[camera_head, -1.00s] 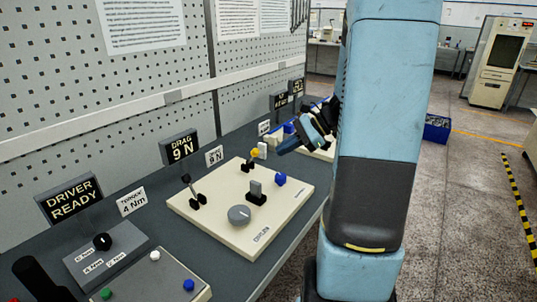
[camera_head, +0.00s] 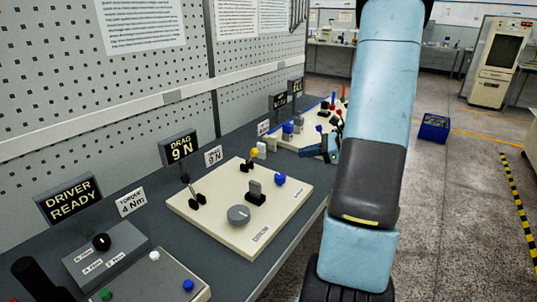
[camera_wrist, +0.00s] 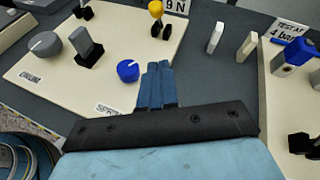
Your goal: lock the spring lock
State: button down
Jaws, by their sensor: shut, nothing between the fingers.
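A blue round knob (camera_head: 280,179) sits at the right corner of a cream panel (camera_head: 237,235); I cannot tell for sure that it is the spring lock. It also shows in the wrist view (camera_wrist: 128,71), with a thin pale mark on it, above a small label (camera_wrist: 108,108) that I cannot fully read. In the head view my gripper (camera_head: 322,152) is small, beyond the panel's right corner.
The cream panel also bears a grey dial (camera_head: 238,214), a grey switch on a black base (camera_head: 256,192) and a yellow-topped post (camera_wrist: 156,9). Two upright white pieces (camera_wrist: 215,38) stand between the panels. A second panel with a blue-topped fixture (camera_wrist: 292,55) stands to the right.

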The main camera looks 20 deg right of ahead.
aim_at(254, 152)
jog(key=x, duration=1)
jog(key=shift+w+a+r, duration=0.25)
jog(key=shift+w+a, duration=0.05)
jog(key=shift+a, duration=0.2)
jog(key=shift+w+a+r, duration=0.2)
jog(key=shift+w+a, duration=0.05)
jog(key=shift+a, duration=0.2)
jog(key=shift+w+a+r, duration=0.35)
jog(key=shift+w+a, duration=0.05)
jog(key=shift+a, duration=0.25)
jog(key=shift+w+d+r, duration=0.1)
jog(key=shift+d, duration=0.05)
